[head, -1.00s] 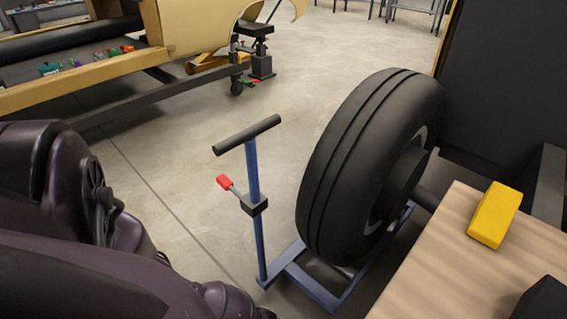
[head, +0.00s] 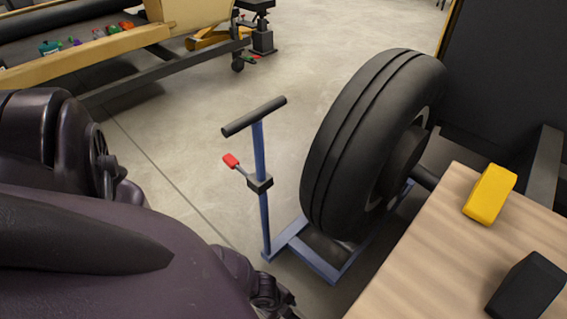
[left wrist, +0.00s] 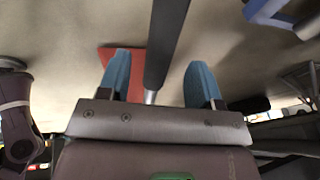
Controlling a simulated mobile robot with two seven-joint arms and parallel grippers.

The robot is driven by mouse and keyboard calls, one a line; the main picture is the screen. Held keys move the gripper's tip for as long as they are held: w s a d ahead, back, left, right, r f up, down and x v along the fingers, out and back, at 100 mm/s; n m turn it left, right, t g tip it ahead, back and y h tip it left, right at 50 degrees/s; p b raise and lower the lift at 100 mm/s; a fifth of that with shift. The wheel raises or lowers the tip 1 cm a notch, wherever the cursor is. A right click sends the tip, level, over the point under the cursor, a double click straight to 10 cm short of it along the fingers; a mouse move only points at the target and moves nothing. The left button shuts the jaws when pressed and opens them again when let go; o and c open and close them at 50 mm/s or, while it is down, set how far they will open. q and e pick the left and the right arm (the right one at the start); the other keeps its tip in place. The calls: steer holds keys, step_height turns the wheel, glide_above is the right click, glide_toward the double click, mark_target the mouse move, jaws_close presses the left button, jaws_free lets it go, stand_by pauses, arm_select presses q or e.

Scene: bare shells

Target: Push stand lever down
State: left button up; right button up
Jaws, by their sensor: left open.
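The blue stand (head: 262,205) stands upright on the floor, with a black crossbar handle (head: 254,116) on top. Its lever has a red tip (head: 231,160) and a thin rod slanting up and left from a black collar (head: 259,183) on the post. In the left wrist view my left gripper (left wrist: 161,80) is open, with two blue fingertips apart. A dark bar, probably the handle (left wrist: 166,40), shows between the fingertips. I cannot tell whether anything touches. In the head view my left arm hides its own gripper.
A large black tyre (head: 365,145) stands right of the post on the stand's blue base (head: 325,265). A wooden table (head: 440,250) with a yellow block (head: 489,194) and a black block (head: 526,286) is at lower right. Clear floor lies behind the stand.

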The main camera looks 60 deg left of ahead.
arm_select(q)
steer(key=v, duration=0.1)
steer(key=p+v, duration=0.1)
steer(key=v, duration=0.2)
steer(key=shift+w+r+p, duration=0.25)
steer(key=shift+r+p, duration=0.05)
steer(key=shift+r, duration=0.05)
steer(key=shift+s+a+r, duration=0.1)
steer(key=shift+s+r, duration=0.25)
steer(key=shift+s, duration=0.05)
arm_select(e)
steer(key=shift+a+r+g, duration=0.15)
steer(key=shift+a+g, duration=0.05)
steer(key=shift+g, duration=0.4)
steer(key=shift+w, duration=0.1)
